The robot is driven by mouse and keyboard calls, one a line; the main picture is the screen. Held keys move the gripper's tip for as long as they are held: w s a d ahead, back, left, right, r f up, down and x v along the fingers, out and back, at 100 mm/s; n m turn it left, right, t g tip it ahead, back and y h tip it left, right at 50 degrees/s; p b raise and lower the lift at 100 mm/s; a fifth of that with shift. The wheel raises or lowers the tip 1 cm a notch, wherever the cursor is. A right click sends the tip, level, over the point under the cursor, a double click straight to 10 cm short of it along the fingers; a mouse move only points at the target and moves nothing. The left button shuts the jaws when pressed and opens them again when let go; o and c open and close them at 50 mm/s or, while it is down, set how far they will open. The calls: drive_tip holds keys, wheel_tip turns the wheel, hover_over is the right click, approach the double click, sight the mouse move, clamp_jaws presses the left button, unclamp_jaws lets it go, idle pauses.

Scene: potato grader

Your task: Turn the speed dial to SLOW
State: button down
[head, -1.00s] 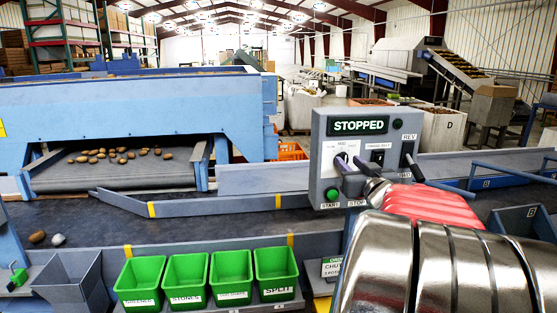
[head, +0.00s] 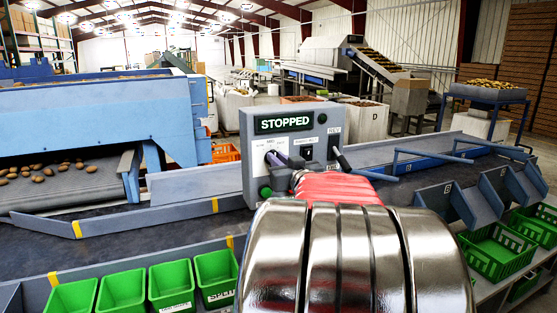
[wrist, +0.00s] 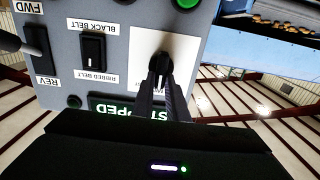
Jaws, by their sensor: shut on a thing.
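The grey control panel (head: 290,122) shows a lit STOPPED sign (head: 284,122). The speed dial (head: 273,158) is a dark knob on a white label at the panel's left; in the wrist view the dial (wrist: 160,62) appears upside down with the panel. My gripper (head: 291,161) is at the panel, and its narrow fingers (wrist: 163,80) are shut on the dial's knob. The fingers and knob hide part of the label, so I cannot read where the dial points.
A rocker switch (wrist: 93,48) and a lever (wrist: 35,38) sit beside the dial on the panel. A green button (head: 265,192) is just below it. Green bins (head: 122,291) line the front edge. A dark belt (head: 130,240) runs behind them.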

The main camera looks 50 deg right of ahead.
drive_tip(key=shift+s+d, duration=0.1)
drive_tip(key=shift+d, duration=0.05)
drive_tip(key=shift+w+a+f+n, duration=0.1)
drive_tip(key=shift+a+n, duration=0.05)
drive_tip(key=shift+n, duration=1.2)
drive_tip(key=shift+w+a+f+n, duration=0.1)
drive_tip(key=shift+a+n, duration=0.05)
drive_tip(key=shift+n, duration=1.15)
drive_tip(key=shift+w+a+f+n, duration=0.1)
drive_tip(key=shift+a+n, duration=0.05)
drive_tip(key=shift+n, duration=1.2)
drive_tip(key=c, duration=1.7)
unclamp_jaws()
drive_tip(key=shift+r, duration=0.1)
drive_tip(key=shift+c, duration=0.2)
